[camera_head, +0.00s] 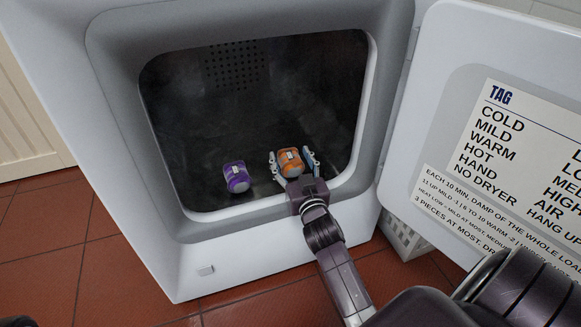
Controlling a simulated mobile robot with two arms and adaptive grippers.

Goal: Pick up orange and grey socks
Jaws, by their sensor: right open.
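A rolled bundle of orange and grey socks (291,163) lies in the dark drum of the dryer, near the front of the opening. My right gripper (293,158) reaches in through the opening with its two fingers spread, one on each side of the orange bundle. The gripper is open; I cannot tell whether the fingers touch the socks. A purple and grey sock bundle (236,177) lies to the left of the orange one, apart from the gripper. My left gripper does not show.
The open door (450,130), with a printed label (510,160), stands at the right. A white basket (404,238) is on the red tiled floor (45,250) below the door. The drum's left side is free.

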